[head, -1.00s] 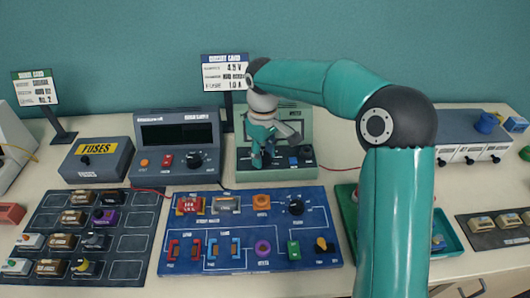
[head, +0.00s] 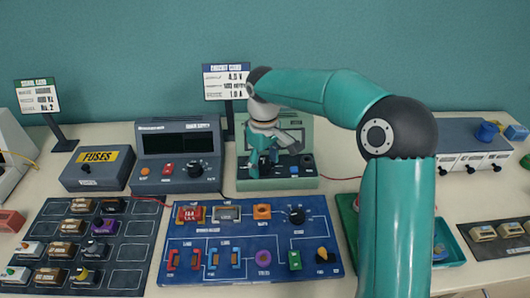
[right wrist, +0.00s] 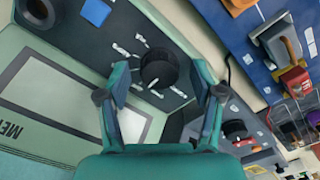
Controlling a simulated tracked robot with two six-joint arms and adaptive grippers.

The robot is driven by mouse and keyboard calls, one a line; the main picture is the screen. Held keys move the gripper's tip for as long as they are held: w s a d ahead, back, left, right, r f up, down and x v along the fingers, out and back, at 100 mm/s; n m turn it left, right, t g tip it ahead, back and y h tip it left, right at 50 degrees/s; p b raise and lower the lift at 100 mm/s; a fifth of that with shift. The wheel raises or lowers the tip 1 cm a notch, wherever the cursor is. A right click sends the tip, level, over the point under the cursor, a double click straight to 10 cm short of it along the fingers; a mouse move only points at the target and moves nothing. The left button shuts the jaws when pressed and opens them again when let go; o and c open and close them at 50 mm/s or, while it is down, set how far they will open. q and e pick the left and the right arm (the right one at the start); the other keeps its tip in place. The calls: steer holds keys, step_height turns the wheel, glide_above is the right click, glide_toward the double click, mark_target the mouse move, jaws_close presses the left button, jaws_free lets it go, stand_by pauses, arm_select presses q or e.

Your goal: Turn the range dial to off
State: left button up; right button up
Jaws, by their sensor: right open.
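The pale green meter (head: 243,178) stands at the back middle of the table. In the right wrist view its label (right wrist: 10,130) is partly cut off. The black round range dial (right wrist: 160,69) sits on the meter's dark panel (right wrist: 120,30), with small white marks around it that I cannot read. My right gripper (head: 262,166) is at the front of the meter and hides the dial in the head view. In the right wrist view the open fingers (right wrist: 162,80) stand on either side of the dial; contact cannot be told. My left gripper is out of view.
Left of the meter stand a grey power supply (head: 177,160) and a fuses box (head: 96,169). A blue circuit board (head: 215,270) lies in front. A blue button (head: 293,168) and a black knob (head: 306,161) are beside the gripper on the meter.

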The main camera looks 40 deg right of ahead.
mark_target(264, 166)
step_height(264, 166, up, 12)
steer(key=shift+f, duration=0.2)
stand_by(0.7)
